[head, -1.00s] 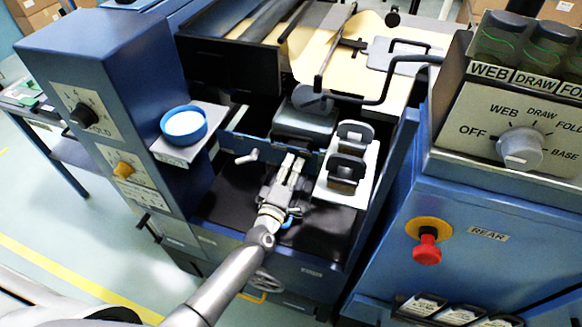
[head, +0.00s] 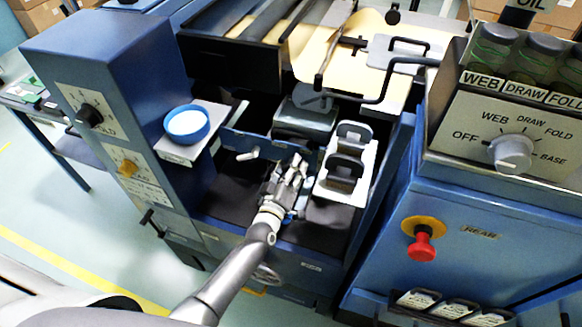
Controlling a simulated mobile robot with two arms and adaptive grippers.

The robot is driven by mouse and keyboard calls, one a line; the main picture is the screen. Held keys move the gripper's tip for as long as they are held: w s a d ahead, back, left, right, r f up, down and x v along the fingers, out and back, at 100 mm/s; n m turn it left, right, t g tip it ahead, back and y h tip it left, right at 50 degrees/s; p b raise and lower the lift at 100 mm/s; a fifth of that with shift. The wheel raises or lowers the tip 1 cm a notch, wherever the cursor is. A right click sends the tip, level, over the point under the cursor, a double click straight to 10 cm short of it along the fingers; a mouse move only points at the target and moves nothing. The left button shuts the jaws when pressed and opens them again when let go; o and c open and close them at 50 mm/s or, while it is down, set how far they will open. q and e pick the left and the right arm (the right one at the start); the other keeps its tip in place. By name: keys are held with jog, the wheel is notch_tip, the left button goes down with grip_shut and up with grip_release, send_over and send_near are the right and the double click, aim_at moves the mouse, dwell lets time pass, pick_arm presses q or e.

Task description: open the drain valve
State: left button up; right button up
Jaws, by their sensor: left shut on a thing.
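My left gripper (head: 297,164) reaches into the dark bay of the blue machine, in front of the grey block (head: 305,122). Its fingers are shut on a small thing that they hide. I cannot tell whether that thing is the drain valve, and no valve label is readable. A small pale lever (head: 247,155) sticks out from the blue bar, left of the gripper and apart from it. My right gripper is not in view.
A white holder with dark upright frames (head: 343,190) stands close to the gripper's right. A round blue dish (head: 187,124) sits on a ledge to the left. The control cabinet (head: 480,215) with a red stop button (head: 421,246) bounds the right side.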

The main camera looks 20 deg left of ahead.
pick_arm(q)
jog(key=shift+f, duration=0.1)
dwell(0.3)
jog(key=o, duration=1)
jog(key=shift+o, duration=0.2)
jog(key=s, duration=1.2)
jog(key=shift+a, duration=0.25)
